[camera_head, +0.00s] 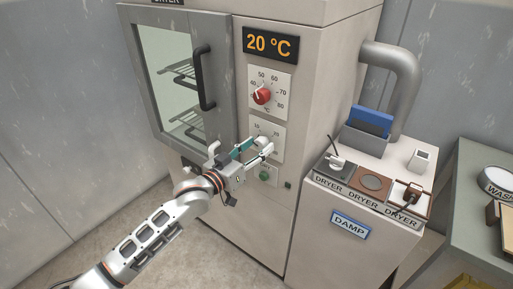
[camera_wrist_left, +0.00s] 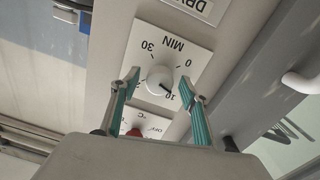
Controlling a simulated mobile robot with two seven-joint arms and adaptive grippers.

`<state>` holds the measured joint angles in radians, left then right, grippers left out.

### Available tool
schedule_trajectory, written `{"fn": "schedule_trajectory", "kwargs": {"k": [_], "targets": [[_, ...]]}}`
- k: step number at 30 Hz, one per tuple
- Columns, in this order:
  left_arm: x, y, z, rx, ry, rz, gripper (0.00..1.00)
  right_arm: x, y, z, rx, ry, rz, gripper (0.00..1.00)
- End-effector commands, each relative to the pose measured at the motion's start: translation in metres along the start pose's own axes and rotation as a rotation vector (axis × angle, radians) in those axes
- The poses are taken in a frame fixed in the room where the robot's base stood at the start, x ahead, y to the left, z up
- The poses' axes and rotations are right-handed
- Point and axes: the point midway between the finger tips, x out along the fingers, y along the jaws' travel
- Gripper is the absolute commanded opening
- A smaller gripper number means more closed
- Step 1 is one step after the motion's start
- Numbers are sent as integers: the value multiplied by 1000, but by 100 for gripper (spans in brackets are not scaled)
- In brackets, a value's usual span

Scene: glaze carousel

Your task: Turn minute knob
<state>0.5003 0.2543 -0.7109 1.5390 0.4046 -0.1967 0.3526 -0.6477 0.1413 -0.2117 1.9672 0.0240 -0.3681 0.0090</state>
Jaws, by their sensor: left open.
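The minute knob (camera_wrist_left: 160,79) is a round pale knob on a white dial plate marked MIN, seen upside down in the left wrist view. A dark mark shows at its lower right edge, near the 10. In the head view its dial plate (camera_head: 266,131) shows partly, and my gripper hides the knob. My left gripper (camera_head: 257,148) is open in front of the dial. In the left wrist view its teal fingers (camera_wrist_left: 159,84) stand on either side of the knob; I cannot tell whether they touch it. My right gripper is not in view.
A red temperature knob (camera_head: 262,96) sits above the minute dial, under a display (camera_head: 270,43) reading 20 °C. A green button (camera_head: 264,175) lies below. The dryer door handle (camera_head: 204,78) juts out at left. A cabinet (camera_head: 345,235) with small items stands at right.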

Motion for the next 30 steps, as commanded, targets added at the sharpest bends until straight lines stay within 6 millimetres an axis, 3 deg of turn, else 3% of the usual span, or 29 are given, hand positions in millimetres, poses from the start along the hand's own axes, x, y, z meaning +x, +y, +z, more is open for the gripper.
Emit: {"fn": "schedule_trajectory", "kwargs": {"k": [5, 9, 30], "targets": [[0, 0, 0, 0, 0, 0, 43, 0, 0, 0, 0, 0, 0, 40], [0, 0, 0, 0, 0, 0, 7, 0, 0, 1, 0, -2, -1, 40], [0, 0, 0, 0, 0, 0, 7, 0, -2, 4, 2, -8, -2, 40]]}}
